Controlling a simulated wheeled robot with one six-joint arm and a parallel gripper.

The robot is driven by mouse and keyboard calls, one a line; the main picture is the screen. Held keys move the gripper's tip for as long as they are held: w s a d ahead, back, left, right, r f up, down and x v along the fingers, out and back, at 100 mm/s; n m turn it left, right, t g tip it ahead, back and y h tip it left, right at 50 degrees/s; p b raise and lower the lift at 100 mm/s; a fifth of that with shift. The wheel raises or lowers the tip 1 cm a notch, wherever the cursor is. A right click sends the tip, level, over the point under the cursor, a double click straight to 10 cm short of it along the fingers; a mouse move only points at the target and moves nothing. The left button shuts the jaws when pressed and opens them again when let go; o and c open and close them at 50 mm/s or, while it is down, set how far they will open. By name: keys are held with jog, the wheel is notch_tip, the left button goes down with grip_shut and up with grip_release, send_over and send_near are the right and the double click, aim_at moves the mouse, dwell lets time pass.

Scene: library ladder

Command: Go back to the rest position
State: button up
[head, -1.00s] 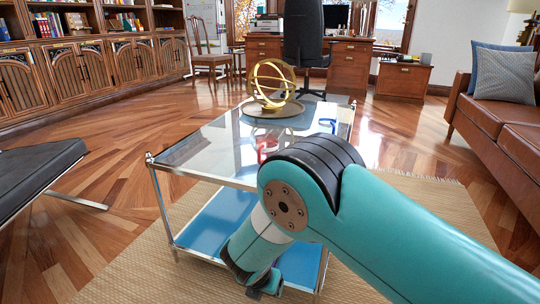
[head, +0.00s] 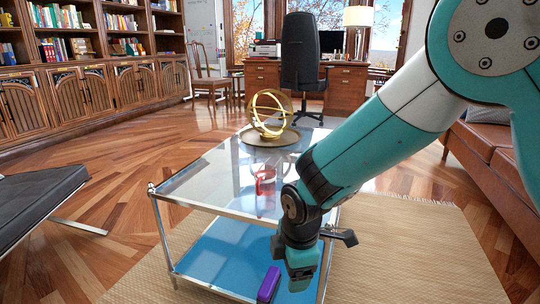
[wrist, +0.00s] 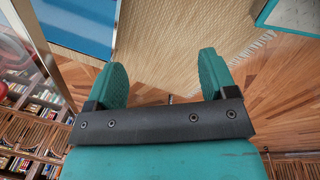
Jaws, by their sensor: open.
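My gripper (head: 300,283) hangs at the near right corner of the glass-topped table (head: 185,183), pointing down. In the wrist view my gripper (wrist: 161,75) is open, with nothing between its two teal fingers. Woven rug shows beyond them. My arm bends down from the upper right of the head view and hides part of the table's right side.
A gold armillary sphere (head: 270,115) and a red object (head: 264,178) are on the glass top. A purple object (head: 268,284) shows by the blue lower shelf (head: 225,258), beside my gripper. A black bench (head: 40,205) stands left, a brown sofa (head: 490,140) right.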

jog(key=s+d+r+m+g+y+p, duration=0.1)
jog(key=s+d+r+m+p, duration=0.1)
jog(key=s+d+r+m, duration=0.4)
jog(key=s+d+r+m+y+p, duration=0.1)
jog(key=s+r+m+p, duration=0.15)
jog(key=s+r, duration=0.5)
jog(key=s+d+r+m+g+y+p, duration=0.1)
jog(key=s+d+r+m, duration=0.4)
jog(key=r, duration=0.3)
notch_tip(320, 180, up, 38)
jog(key=s+a+p, duration=0.1)
jog(key=p, duration=3.6)
jog(key=shift+a+f, duration=0.2)
jog(key=shift+a, duration=0.05)
